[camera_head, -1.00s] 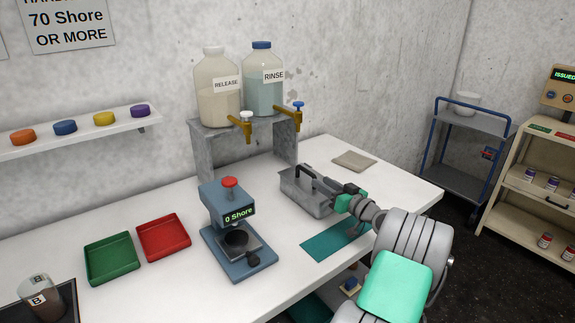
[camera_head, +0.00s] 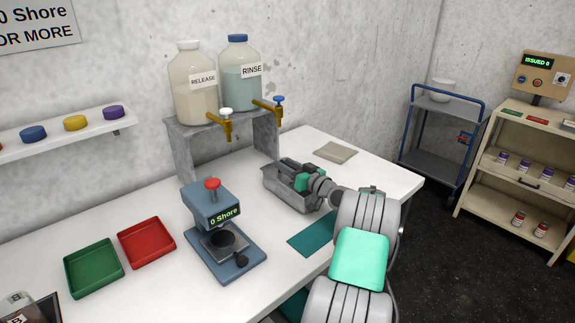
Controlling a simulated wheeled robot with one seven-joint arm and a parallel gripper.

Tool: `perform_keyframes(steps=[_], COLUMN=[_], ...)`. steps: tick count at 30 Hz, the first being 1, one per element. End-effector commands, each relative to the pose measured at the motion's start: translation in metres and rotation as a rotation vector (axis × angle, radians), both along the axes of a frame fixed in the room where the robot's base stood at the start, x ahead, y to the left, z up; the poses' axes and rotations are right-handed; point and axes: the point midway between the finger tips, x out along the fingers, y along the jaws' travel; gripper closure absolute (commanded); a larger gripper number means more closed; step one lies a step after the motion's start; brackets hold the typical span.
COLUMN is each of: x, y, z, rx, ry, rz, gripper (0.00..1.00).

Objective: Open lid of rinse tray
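The grey metal rinse tray (camera_head: 283,194) stands on the white bench, right of the blue hardness tester and below the RINSE bottle. My gripper (camera_head: 293,168), dark with teal parts, is over the top of the tray, at its lid. My gripper and wrist cover much of the tray's top, including the lid's dark handle. I cannot tell whether the fingers are closed on the handle, or whether the lid is raised.
The blue tester (camera_head: 222,232) stands left of the tray, with red (camera_head: 147,243) and green (camera_head: 93,268) trays beyond. The RELEASE (camera_head: 196,90) and RINSE (camera_head: 240,88) bottles stand on a metal stand behind. A teal mat (camera_head: 312,236) and beige cloth (camera_head: 335,152) lie nearby.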

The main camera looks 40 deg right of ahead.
Motion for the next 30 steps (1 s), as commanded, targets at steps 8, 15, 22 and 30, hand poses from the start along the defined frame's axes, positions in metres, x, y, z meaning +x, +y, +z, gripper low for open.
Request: perform_keyframes(steps=[8, 15, 22, 30], x=[-0.0011, -0.0011, -0.001, -0.0009], y=[-0.001, -0.0008, -0.0002, 0.0001], z=[0.0, 0.0001, -0.0001, -0.0003], rx=[0.0, 0.0, 0.001, 0.002], ry=[0.0, 0.0, 0.0, 0.0], rz=[-0.001, -0.001, 0.0, 0.001], gripper=[0.81, 1.0, 1.0, 1.0])
